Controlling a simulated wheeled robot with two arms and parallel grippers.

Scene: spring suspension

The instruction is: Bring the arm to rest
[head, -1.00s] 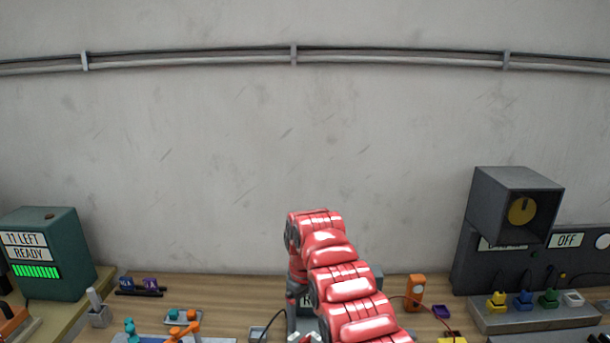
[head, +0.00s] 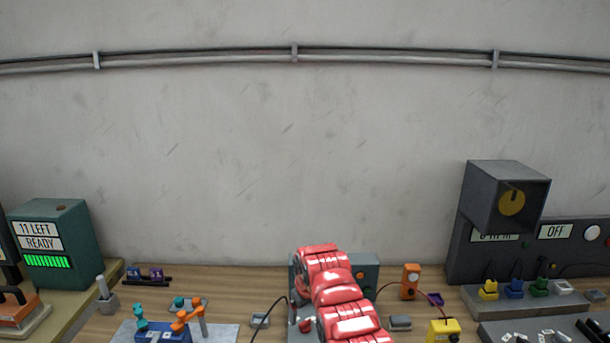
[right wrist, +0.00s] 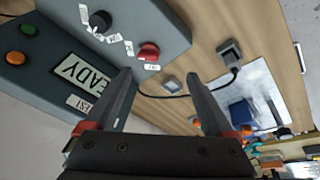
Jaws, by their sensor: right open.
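My right arm (head: 335,295) is a red, segmented arm reaching over the wooden bench in the head view. It covers part of a grey-teal tester box (head: 365,272). Its gripper is hidden in the head view. In the right wrist view my right gripper (right wrist: 165,88) has its two dark fingers wide apart, with nothing between them. Beyond the fingers are the bench, a black cable and the tester (right wrist: 75,75) with its READY display, red knob and loose white labels. My left gripper is in neither view.
A blue fixture (head: 165,333) with teal and orange parts stands on the left. An orange meter (head: 410,281) and a yellow block (head: 443,331) stand right of my arm. A grey panel (head: 475,250) and coloured connectors (head: 515,289) are farther right.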

